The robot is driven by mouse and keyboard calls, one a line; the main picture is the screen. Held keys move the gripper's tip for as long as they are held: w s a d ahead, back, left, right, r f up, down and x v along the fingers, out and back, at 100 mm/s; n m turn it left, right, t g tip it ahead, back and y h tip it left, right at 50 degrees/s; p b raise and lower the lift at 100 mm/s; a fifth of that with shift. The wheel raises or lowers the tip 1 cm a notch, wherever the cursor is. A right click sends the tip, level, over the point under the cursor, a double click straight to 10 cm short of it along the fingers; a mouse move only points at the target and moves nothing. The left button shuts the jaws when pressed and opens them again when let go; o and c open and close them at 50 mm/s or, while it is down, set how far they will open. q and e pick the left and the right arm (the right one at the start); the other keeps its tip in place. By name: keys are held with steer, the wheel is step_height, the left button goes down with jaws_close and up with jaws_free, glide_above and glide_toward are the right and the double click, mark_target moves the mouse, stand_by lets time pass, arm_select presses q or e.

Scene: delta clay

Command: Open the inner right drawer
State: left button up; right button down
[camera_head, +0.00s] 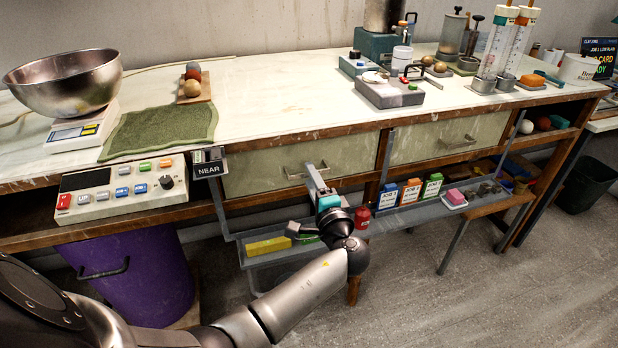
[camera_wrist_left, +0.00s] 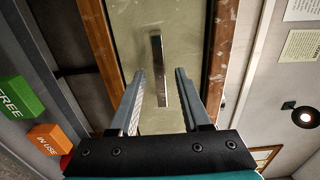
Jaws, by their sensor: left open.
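Two pale green drawer fronts are set under the bench top, one at the left (camera_head: 255,172) and one at the right (camera_head: 425,146). Both look closed. The right one has a bar handle (camera_head: 459,143). My left gripper (camera_head: 314,172) is at the left drawer's handle (camera_head: 291,170), partly covering it. In the left wrist view, a drawer front (camera_wrist_left: 195,30) carries a metal bar handle (camera_wrist_left: 157,55). The open fingers (camera_wrist_left: 160,75) lie on either side of the bar's line, and no grip shows. Whether they touch it, I cannot tell. My right gripper is not in view.
A grey shelf (camera_head: 405,212) with labelled boxes (camera_head: 410,191) and a yellow block (camera_head: 268,246) runs below the drawers. A NEAR sign (camera_head: 208,168) and a control panel (camera_head: 120,188) are left of the drawers. A purple bin (camera_head: 130,275) stands below.

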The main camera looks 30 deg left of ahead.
arm_select(q)
steer(key=shift+x, duration=1.15)
jaws_close()
stand_by(0.7)
